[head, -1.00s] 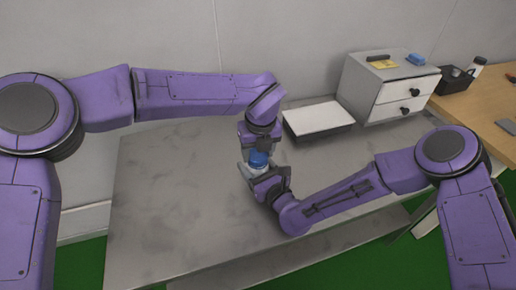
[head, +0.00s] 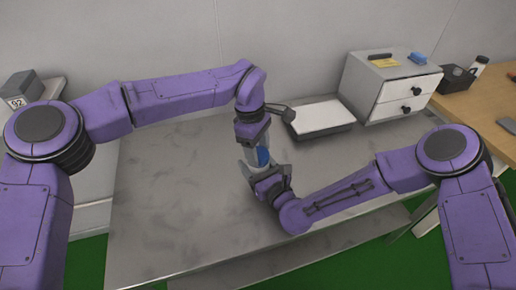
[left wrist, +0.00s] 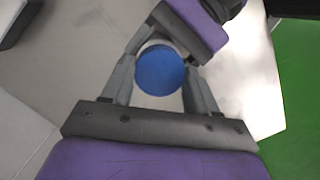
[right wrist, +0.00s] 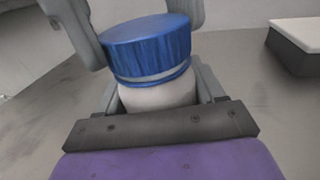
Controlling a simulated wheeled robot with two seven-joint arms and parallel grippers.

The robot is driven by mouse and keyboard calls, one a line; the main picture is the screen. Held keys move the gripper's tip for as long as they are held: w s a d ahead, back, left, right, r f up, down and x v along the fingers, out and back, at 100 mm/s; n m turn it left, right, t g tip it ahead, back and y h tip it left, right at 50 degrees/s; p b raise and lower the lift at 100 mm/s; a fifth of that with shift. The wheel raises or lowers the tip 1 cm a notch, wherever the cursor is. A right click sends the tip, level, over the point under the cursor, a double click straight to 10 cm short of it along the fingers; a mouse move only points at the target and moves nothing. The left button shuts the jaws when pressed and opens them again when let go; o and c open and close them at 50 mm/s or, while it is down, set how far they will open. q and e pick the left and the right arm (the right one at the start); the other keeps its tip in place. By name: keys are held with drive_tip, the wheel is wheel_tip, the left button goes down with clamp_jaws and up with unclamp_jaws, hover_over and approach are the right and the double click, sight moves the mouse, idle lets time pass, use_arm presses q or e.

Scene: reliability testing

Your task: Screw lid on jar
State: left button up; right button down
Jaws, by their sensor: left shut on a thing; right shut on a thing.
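A blue lid (right wrist: 148,42) sits on top of a pale jar (right wrist: 158,96) in the right wrist view, with a pale strip and a thin blue ring under its edge. The left wrist view shows the round lid top (left wrist: 160,70) between my left fingers. My left gripper (head: 254,153) reaches down from above and is shut on the lid; it also shows in the left wrist view (left wrist: 164,66). My right gripper (head: 262,172) is shut on the jar body below, seen close in the right wrist view (right wrist: 158,90). In the head view the jar is mostly hidden by the grippers.
The grey table (head: 170,190) is bare to the left and in front. A shallow white-topped tray (head: 320,117) lies behind and right. A white drawer unit (head: 385,85) stands beyond it. A grey box marked 92 (head: 20,88) is at far left.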

use_arm(q)
drive_tip(key=m, duration=0.5)
drive_tip(key=shift+d+g+y, duration=0.1)
drive_tip(key=shift+g+y, duration=0.2)
drive_tip(key=m+y, duration=0.1)
drive_tip(key=m, duration=0.6)
drive_tip(key=o, duration=1)
drive_tip(key=shift+r, duration=2.25)
drive_tip(key=shift+c, duration=0.3)
